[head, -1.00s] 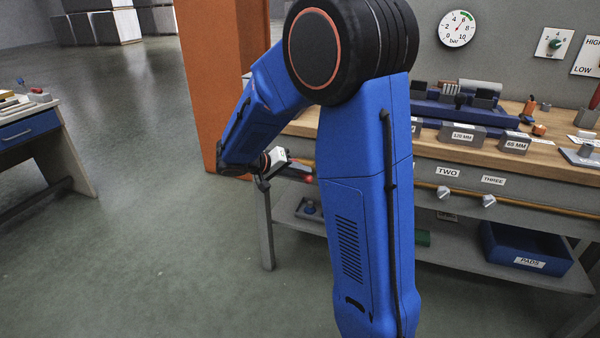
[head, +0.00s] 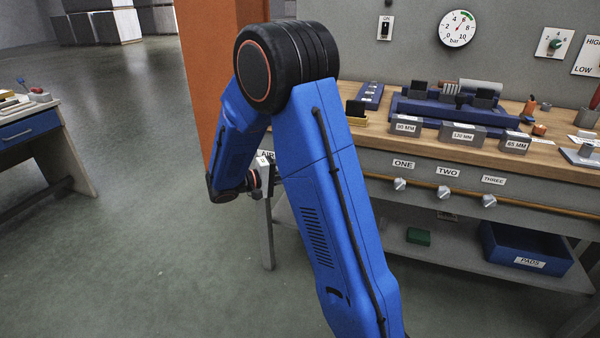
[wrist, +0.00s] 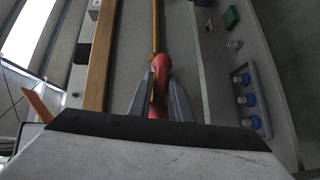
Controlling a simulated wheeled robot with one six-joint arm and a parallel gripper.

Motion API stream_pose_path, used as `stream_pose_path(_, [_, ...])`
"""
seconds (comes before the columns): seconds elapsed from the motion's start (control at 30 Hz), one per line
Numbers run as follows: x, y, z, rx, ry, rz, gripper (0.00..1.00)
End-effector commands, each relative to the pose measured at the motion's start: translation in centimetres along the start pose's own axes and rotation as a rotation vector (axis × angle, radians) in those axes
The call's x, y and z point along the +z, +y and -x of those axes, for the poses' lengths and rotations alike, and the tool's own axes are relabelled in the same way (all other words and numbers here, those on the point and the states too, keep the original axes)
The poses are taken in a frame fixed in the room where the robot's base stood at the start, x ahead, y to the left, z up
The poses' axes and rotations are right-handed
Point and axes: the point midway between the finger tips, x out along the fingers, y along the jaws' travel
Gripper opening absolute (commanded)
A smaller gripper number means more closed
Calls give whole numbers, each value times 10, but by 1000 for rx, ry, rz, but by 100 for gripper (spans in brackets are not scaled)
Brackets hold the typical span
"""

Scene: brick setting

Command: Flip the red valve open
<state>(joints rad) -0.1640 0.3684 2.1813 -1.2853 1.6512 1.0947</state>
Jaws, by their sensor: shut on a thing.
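The red valve handle (wrist: 158,98) shows in the middle of the wrist view, at the end of a yellow-brown pipe (wrist: 156,28). Its curved upper end bends to the right near the pipe. My gripper (wrist: 160,88) has one grey finger on each side of the red handle and is shut on it. The handle's lower end is hidden by my gripper's body. In the head view, my arm hides the valve and my fingers; my wrist is at the bench's left end, by the AIR label (head: 266,155).
The workbench (head: 430,150) carries blocks and a blue fixture. Knobs labelled ONE, TWO and THREE sit on the pipe along its front. A blue PADS bin (head: 525,250) and a green block (head: 418,236) are on the lower shelf. An orange pillar (head: 195,60) stands behind my arm.

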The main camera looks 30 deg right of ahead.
Motion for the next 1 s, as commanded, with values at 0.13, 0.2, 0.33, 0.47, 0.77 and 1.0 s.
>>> stream_pose_path(0.13, [0,-2,0,49,0,52,0])
stream_pose_path(0.2, [0,-2,0,67,0,70,0])
stream_pose_path(0.33, [0,-2,0,89,0,91,0])
stream_pose_path(0.47, [0,-2,0,98,0,102,0])
stream_pose_path(0.77, [1,-2,0,101,0,104,0])
stream_pose_path(1.0, [0,-1,0,101,0,103,31])
